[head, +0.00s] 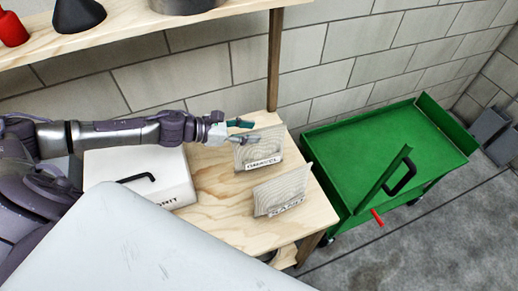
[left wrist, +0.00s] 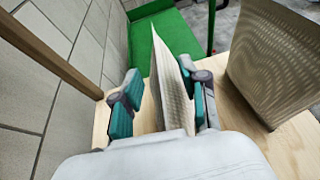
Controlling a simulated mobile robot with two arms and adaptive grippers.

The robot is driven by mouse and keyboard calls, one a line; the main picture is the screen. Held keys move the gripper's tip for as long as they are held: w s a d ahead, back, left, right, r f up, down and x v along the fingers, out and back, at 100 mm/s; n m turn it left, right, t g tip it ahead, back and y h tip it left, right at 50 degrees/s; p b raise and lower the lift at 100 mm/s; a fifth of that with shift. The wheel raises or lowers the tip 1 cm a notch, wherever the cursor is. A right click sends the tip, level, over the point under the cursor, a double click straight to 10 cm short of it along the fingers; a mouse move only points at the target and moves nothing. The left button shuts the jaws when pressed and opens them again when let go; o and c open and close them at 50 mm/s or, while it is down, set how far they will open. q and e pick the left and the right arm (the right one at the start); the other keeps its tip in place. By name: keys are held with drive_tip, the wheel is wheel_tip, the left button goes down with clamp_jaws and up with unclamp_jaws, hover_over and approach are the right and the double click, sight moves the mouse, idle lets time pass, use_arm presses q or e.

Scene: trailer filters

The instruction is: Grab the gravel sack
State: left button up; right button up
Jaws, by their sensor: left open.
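The gravel sack (head: 260,152), a pale flat sack with a "GRAVEL" label, stands upright on the wooden table (head: 215,185). My left gripper (head: 247,131) is open at the sack's upper left edge. In the left wrist view the gravel sack (left wrist: 170,80) rises between the two spread teal fingers of the left gripper (left wrist: 163,92). The right finger is close to the sack's face; I cannot tell whether it touches. A gap shows between the sack and the left finger. My right gripper is not in view.
The sand sack (head: 281,191) stands just in front of the gravel sack. A white box (head: 140,175) with a black handle is left of them. A wooden post (head: 274,60) and block wall are behind. A green cart (head: 370,145) stands at the right.

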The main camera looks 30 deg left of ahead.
use_arm(q)
drive_tip(key=shift+x, duration=1.1)
clamp_jaws()
drive_tip(key=shift+w+r, duration=0.15)
drive_tip(key=shift+r, duration=0.05)
